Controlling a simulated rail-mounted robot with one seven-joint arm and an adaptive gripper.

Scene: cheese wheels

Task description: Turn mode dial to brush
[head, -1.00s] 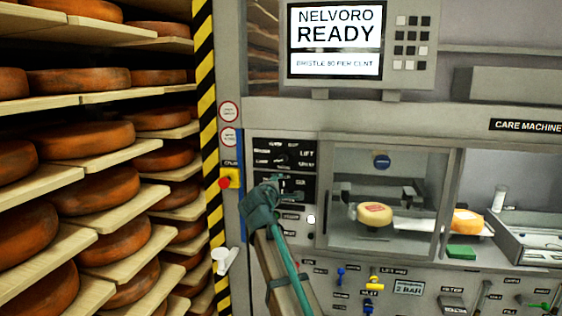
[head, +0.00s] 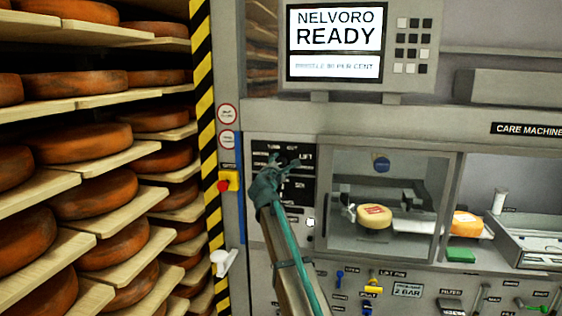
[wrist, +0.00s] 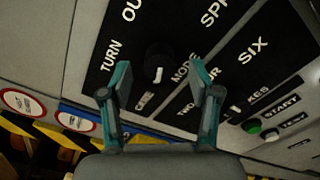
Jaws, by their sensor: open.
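The mode dial (wrist: 158,62) is a round black knob with a white pointer line, on a black panel (head: 262,190). My gripper (wrist: 160,72) is open, with one finger on each side of the dial in the picture. I see no clear contact. In the head view my gripper (head: 287,164) is over the upper panel and hides the dial.
A second knob (wrist: 235,106) sits close by, near SIX and TWO. A green button (wrist: 252,126) is beside START. A red emergency button (head: 224,185) is left of the panel. A glass-fronted chamber with a cheese wheel (head: 374,216) is to the right. Cheese shelves (head: 95,165) fill the left.

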